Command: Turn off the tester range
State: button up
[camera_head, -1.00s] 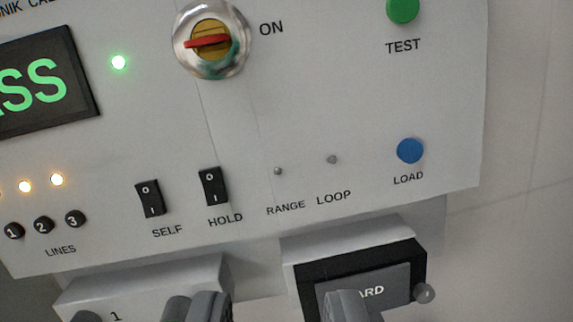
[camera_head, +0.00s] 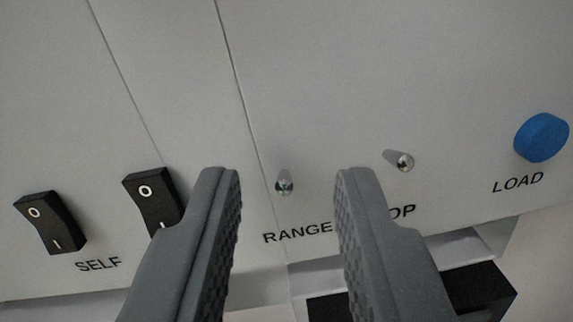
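The RANGE switch (camera_head: 285,183) is a small metal toggle on the pale tester panel (camera_head: 330,80). Its lever appears to point downward, toward the RANGE label (camera_head: 297,233). My gripper (camera_head: 288,180) is open and empty. Its two grey fingers stand on either side of the RANGE toggle in the picture, with clear gaps. I cannot tell how far the fingertips are from the panel. The right finger covers part of the LOOP label.
The LOOP toggle (camera_head: 400,160) is just right of my right finger. The HOLD rocker (camera_head: 153,198) is partly hidden by my left finger. The SELF rocker (camera_head: 50,222) is farther left. A blue LOAD button (camera_head: 541,138) is at right. A dark-framed unit (camera_head: 480,287) sits below.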

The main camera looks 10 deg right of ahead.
jog(key=shift+w, duration=0.2)
grip_shut()
jog(key=shift+d, duration=0.15)
